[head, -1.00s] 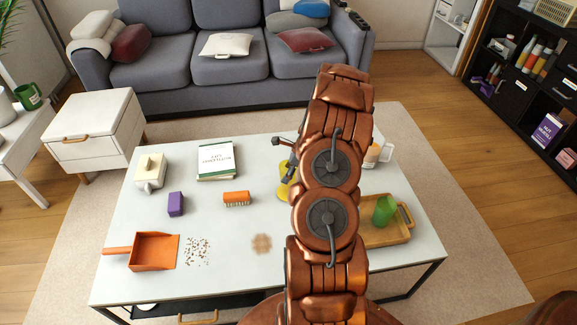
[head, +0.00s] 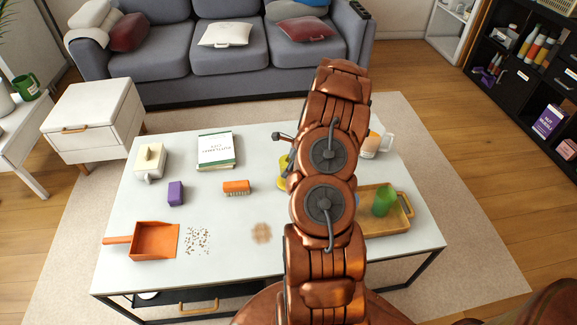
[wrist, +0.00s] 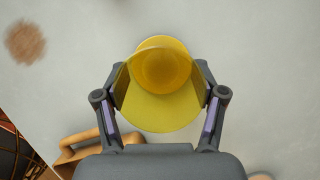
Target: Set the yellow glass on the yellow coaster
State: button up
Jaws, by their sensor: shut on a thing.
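The yellow glass (wrist: 160,112) sits between the two fingers of my gripper (wrist: 160,92) in the wrist view, with the fingers shut on its sides. In the head view, a yellow patch (head: 283,184) shows at the left edge of my arm, over the white table (head: 215,265). The arm hides most of it, and I cannot tell glass from coaster there. Whether the glass touches anything below is not clear.
A wooden tray (head: 400,226) with a green glass (head: 383,201) is to the right of my arm, a mug (head: 371,146) behind it. An orange brush (head: 236,187), purple block (head: 176,193), book (head: 214,151), dustpan (head: 155,241), crumbs and brown stain (head: 261,233) are left.

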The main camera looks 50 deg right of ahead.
jog(key=shift+f, duration=0.35)
jog(key=o, duration=1.4)
jog(key=v, duration=1.2)
